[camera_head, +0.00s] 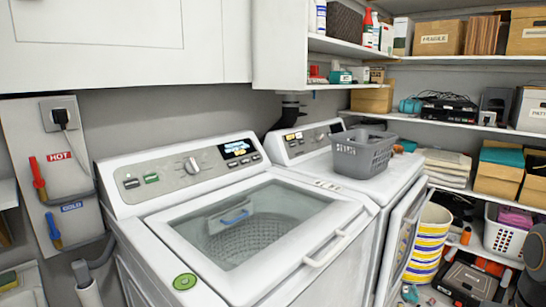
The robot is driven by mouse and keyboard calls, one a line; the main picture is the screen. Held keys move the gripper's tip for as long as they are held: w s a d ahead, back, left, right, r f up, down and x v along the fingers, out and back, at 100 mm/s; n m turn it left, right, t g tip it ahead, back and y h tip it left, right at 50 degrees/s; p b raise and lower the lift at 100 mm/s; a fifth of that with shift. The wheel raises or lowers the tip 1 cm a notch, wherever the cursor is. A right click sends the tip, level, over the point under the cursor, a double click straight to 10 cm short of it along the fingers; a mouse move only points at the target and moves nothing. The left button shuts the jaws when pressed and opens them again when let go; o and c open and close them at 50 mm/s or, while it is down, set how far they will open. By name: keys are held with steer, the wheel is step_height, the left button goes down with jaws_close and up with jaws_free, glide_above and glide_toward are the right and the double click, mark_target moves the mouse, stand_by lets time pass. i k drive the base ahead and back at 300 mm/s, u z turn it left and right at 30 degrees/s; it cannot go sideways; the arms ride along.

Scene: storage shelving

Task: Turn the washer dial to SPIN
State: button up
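The washer (125,225) is the white top-loading machine at the left centre, with its glass lid (250,222) closed. Its dial (192,165) is a round light knob on the grey control panel (170,178). A small lit display (238,148) sits to the right of the dial, with buttons around it. The dial's labels and exact pointer setting are too small to read. My gripper is not in view, and nothing is seen touching the dial.
A second white machine (318,165) stands to the right, its front door (405,225) ajar, with a grey basket (362,150) on top. White cabinets (120,40) hang above the washer. Hot and cold valves (38,180) are at left. Loaded shelves (440,137) line the right wall.

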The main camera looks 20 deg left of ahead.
mark_target(192, 166)
steer(key=z, duration=1)
steer(key=i, duration=1.35)
steer(key=u, duration=3.25)
